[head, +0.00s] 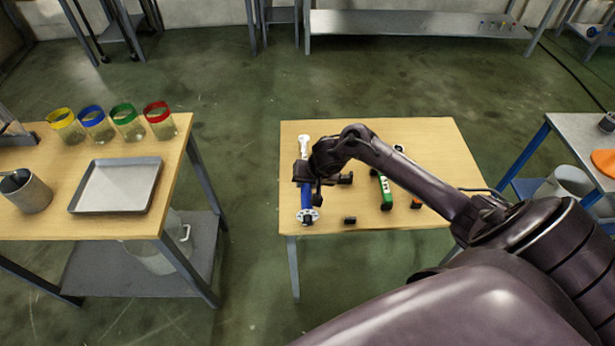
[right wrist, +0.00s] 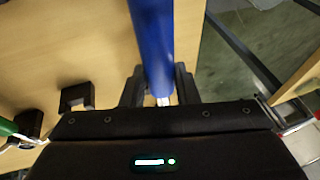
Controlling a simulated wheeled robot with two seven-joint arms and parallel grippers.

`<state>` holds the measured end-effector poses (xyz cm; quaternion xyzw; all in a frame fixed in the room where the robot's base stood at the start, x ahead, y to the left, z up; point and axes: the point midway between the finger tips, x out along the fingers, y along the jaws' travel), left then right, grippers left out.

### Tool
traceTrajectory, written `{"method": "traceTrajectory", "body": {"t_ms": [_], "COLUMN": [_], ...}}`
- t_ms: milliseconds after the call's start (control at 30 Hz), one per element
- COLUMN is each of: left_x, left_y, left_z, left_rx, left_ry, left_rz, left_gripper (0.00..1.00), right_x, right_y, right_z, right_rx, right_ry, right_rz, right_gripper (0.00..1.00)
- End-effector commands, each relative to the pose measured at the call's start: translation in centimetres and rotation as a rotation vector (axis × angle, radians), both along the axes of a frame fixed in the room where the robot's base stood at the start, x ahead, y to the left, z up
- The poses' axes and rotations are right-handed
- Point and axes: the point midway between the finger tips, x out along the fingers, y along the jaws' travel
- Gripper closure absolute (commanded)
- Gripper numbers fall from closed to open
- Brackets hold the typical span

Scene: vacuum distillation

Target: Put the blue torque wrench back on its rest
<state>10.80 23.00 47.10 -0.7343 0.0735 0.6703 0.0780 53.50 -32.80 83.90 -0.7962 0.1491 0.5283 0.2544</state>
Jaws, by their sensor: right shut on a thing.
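The blue torque wrench (head: 307,198) is at the left side of the middle table, its length running front to back. Its blue handle (right wrist: 152,45) also shows in the right wrist view, between the fingers. My right gripper (head: 304,174) is shut on it and hides its middle part. Whether the wrench touches the table top I cannot tell. A small black notched rest piece (right wrist: 77,97) stands empty beside the wrench; in the head view a black rest piece (head: 350,220) is near the front edge. My left gripper is not in view.
A green tool (head: 384,190) lies to the right on the middle table (head: 440,145), partly behind my right arm. The left table holds a metal tray (head: 117,186), several colour-rimmed jars (head: 160,121) and a metal beaker (head: 27,192). Open floor separates the tables.

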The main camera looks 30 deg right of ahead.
Motion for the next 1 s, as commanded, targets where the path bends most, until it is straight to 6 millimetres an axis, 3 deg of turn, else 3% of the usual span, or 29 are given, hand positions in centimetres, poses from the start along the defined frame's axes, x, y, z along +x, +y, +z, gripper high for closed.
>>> {"method": "traceTrajectory", "body": {"t_ms": [1000], "left_x": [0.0], "left_y": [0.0], "left_z": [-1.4], "left_rx": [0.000], "left_ry": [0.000], "left_rz": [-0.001], "left_gripper": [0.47], "right_x": [0.2], "right_y": [0.0], "right_z": [-2.3], "right_rx": [0.000], "right_ry": [-0.006], "right_rz": [-0.001], "right_gripper": [1.00]}}
